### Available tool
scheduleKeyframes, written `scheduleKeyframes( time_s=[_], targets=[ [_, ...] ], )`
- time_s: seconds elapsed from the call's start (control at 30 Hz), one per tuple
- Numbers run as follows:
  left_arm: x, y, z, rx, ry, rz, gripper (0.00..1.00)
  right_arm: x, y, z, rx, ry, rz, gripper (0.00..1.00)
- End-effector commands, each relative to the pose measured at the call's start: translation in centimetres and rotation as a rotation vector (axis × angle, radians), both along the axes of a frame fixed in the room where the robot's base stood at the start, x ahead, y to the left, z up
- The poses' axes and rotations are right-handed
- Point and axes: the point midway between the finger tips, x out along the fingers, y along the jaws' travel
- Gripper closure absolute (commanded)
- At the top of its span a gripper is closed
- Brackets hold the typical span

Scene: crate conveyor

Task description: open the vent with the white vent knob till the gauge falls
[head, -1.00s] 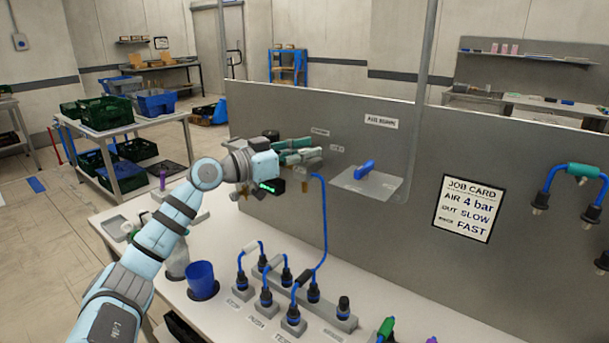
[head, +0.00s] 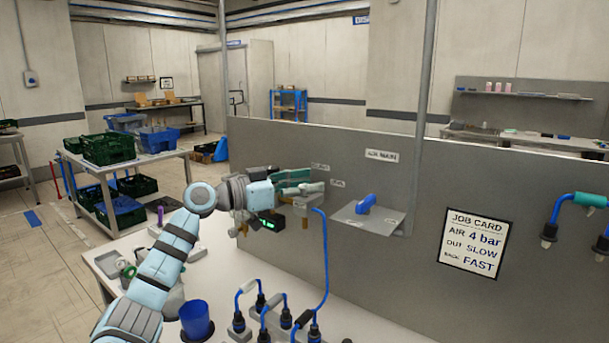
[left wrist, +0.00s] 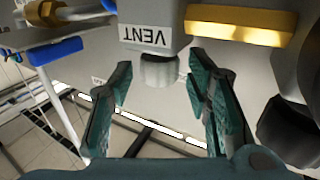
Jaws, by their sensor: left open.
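My left gripper (left wrist: 160,80) is open, with one green finger on each side of the knob and gaps visible between. In the head view my left gripper (head: 302,181) is at the panel, in front of the air fittings. The knob cannot be made out clearly there. A small black box with a green lit display (head: 266,223), possibly the gauge, is just below the gripper; its reading is too small to tell. My right gripper is not in view.
A yellow bar (left wrist: 240,25) and a dark round fitting (left wrist: 288,132) are close to the right finger. A blue handle (head: 366,203) stands on a grey shelf right of the gripper. A blue hose (head: 325,260), plug sockets and a blue cup (head: 196,320) are below.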

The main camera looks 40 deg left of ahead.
Motion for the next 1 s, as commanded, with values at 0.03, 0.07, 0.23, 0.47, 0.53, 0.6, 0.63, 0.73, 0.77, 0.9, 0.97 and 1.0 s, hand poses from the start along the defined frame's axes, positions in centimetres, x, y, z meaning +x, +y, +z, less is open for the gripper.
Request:
scheduleKeyframes(
  time_s=[0.03,0.07,0.23,0.47,0.53,0.6,0.63,0.73,0.77,0.9,0.97,1.0],
  targets=[
    [0.0,0.0,1.0,-0.001,-0.006,0.0,0.55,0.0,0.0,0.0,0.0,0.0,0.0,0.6],
    [0.0,0.0,1.7,-0.001,-0.007,0.0,0.55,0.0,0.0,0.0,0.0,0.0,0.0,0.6],
    [0.0,0.0,6.2,-0.003,-0.008,-0.001,0.55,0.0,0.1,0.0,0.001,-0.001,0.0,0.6],
    [0.0,0.0,9.3,-0.003,-0.002,0.001,0.55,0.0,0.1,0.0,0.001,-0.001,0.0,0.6],
    [0.0,0.0,9.3,-0.002,0.0,0.001,0.55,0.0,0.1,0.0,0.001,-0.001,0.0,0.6],
    [0.0,0.0,9.3,-0.002,0.001,0.001,0.55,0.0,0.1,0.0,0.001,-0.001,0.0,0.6],
    [0.0,0.0,9.3,-0.002,0.001,0.001,0.55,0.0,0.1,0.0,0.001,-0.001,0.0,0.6],
    [0.0,0.0,9.3,-0.002,0.0,0.001,0.55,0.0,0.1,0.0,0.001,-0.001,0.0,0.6],
    [0.0,0.0,9.3,-0.002,0.0,0.0,0.55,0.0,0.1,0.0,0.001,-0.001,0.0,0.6],
    [0.0,0.0,9.3,-0.001,0.0,0.001,0.55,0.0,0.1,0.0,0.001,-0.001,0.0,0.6],
    [0.0,0.0,9.3,-0.001,0.0,0.001,0.55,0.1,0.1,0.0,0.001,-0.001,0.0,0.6],
    [0.0,0.0,9.3,-0.001,0.0,0.001,0.55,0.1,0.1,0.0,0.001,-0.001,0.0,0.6]
  ],
)
